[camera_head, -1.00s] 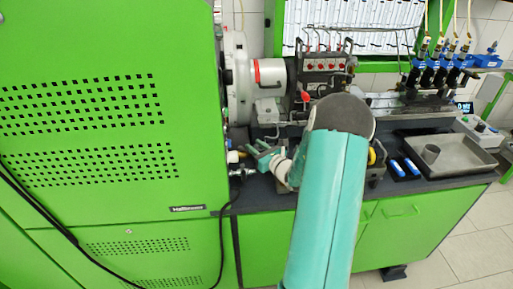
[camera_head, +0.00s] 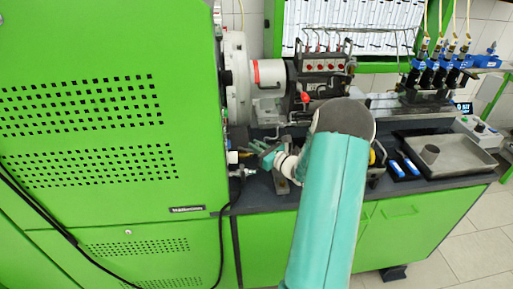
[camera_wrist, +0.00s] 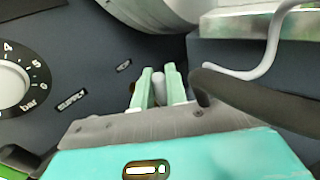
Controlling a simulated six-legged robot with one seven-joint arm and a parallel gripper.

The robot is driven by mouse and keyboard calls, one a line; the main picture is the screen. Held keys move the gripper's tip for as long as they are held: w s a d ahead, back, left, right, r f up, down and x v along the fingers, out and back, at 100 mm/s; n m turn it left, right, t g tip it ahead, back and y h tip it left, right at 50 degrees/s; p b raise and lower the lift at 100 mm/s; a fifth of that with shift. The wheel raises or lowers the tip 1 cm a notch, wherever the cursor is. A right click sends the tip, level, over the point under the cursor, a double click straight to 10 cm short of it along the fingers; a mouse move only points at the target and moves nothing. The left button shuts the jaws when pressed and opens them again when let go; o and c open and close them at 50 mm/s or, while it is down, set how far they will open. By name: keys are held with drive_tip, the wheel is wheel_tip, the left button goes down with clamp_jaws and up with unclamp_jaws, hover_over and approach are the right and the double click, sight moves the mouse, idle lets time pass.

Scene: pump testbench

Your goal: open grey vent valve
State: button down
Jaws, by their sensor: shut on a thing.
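My gripper (camera_wrist: 159,74) has two pale green fingers, and they are shut on a slim grey piece, the grey vent valve (camera_wrist: 158,90), in the wrist view. The valve is partly hidden between the fingers. In the head view my gripper (camera_head: 263,155) is beside the green cabinet's right side, above the dark bench top. The valve cannot be made out in the head view.
A pressure dial (camera_wrist: 13,85) marked "bar" and a "SUPPLY" label (camera_wrist: 72,100) are on the dark panel. A dark hose (camera_wrist: 235,97) passes close right of the fingers. The green cabinet (camera_head: 105,120) stands left; a grey tray (camera_head: 455,158) is at right.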

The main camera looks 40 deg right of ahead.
drive_tip(key=c, duration=1.5)
unclamp_jaws()
drive_tip(key=shift+r, duration=0.35)
wheel_tip(320, 180, up, 3)
drive_tip(key=shift+f, duration=0.2)
drive_tip(key=s+a+r, duration=0.8)
drive_tip(key=s+r, duration=0.1)
drive_tip(key=s, duration=0.2)
drive_tip(key=shift+s+r, duration=0.25)
drive_tip(key=shift+r, duration=0.1)
drive_tip(key=shift+c, duration=0.4)
